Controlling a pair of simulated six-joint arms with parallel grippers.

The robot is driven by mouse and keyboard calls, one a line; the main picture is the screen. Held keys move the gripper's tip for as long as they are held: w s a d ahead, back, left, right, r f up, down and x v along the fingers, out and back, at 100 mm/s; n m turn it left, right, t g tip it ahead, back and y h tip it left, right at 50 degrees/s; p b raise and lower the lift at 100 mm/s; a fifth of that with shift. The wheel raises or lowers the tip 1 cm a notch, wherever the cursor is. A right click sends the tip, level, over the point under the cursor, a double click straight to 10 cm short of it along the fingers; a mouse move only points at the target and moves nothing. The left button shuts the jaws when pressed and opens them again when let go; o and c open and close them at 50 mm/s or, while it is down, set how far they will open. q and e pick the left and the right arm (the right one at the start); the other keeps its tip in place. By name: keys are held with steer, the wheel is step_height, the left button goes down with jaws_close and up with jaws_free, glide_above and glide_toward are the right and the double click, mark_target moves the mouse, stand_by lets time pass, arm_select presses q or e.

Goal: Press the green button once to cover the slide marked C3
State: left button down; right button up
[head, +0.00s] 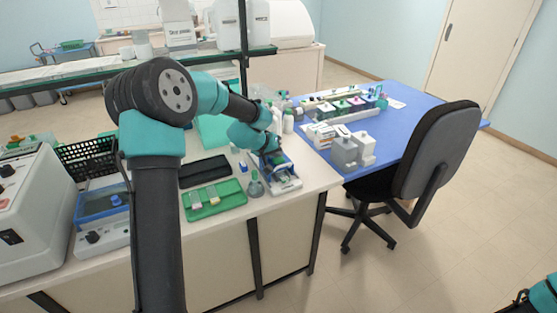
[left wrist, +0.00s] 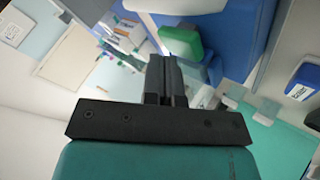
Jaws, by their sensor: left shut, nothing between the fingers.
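My left gripper (head: 270,155) reaches over a small white and blue device (head: 284,186) at the right end of the white bench. In the left wrist view its fingers (left wrist: 164,72) are shut with nothing between them. A green button-like block (left wrist: 186,42) on a blue body shows just beyond the fingertips; I cannot tell whether they touch. A green tray (head: 232,204) holding pale slides lies left of the device. No C3 mark is legible. My right gripper is out of view; only a piece of my right arm shows at the lower right corner.
A dark flat case (head: 204,170) lies behind the tray, and a small flask (head: 254,187) stands between tray and device. The blue table (head: 405,128) to the right bears a rack and grey blocks. An office chair (head: 440,150) stands before it.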

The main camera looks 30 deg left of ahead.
mark_target(277, 159)
arm_select(q)
steer(key=shift+f, duration=0.6)
stand_by(0.6)
steer(key=shift+r, duration=1.05)
steer(key=shift+r, duration=0.15)
steer(key=shift+r, duration=2.4)
steer(key=shift+d, duration=0.1)
